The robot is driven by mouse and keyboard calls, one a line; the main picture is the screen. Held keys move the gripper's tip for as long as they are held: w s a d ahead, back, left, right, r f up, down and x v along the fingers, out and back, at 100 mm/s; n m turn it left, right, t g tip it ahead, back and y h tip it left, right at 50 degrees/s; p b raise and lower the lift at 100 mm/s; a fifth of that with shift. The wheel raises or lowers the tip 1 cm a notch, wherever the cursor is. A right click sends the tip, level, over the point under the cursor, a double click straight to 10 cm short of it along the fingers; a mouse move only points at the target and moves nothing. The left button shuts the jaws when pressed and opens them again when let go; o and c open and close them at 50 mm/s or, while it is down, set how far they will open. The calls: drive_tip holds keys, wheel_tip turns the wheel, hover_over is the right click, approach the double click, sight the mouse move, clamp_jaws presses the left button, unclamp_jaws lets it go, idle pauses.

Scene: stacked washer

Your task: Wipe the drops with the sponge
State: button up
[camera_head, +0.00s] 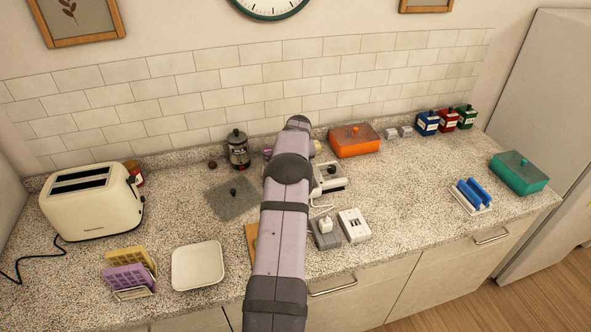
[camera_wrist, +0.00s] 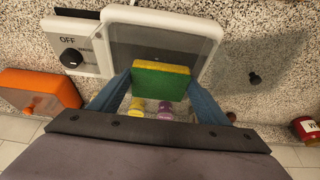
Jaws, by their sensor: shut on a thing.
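My gripper (camera_wrist: 160,77) is shut on a sponge (camera_wrist: 160,82) with a green face and a yellow edge, which sits between its two blue-grey fingers. In the wrist view the sponge is over the near edge of a white-framed appliance with a grey plate (camera_wrist: 160,45) and an OFF dial (camera_wrist: 70,57). I cannot tell whether the sponge touches the plate. No drops can be made out in either view. In the head view my arm hides the gripper and sponge, and much of the appliance; its dial side (camera_head: 330,180) shows to the right of the arm.
A grey sheet with a black knob (camera_head: 233,192) and a dark jar (camera_head: 238,150) are left of my arm. An orange box (camera_head: 354,140) is right. A white tray (camera_head: 197,266), rack with yellow and purple slabs (camera_head: 130,278), and toaster (camera_head: 92,203) are farther left.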

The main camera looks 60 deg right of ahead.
drive_tip(key=shift+w+a, duration=0.5)
drive_tip(key=shift+f+b, duration=0.15)
drive_tip(key=shift+b, duration=0.2)
drive_tip(key=shift+s, duration=0.1)
drive_tip(key=shift+s+d, duration=1.35)
drive_tip(key=shift+d, duration=0.1)
drive_tip(key=shift+r+p, duration=1.7)
drive_tip(key=shift+r, duration=1.4)
drive_tip(key=shift+r, duration=0.1)
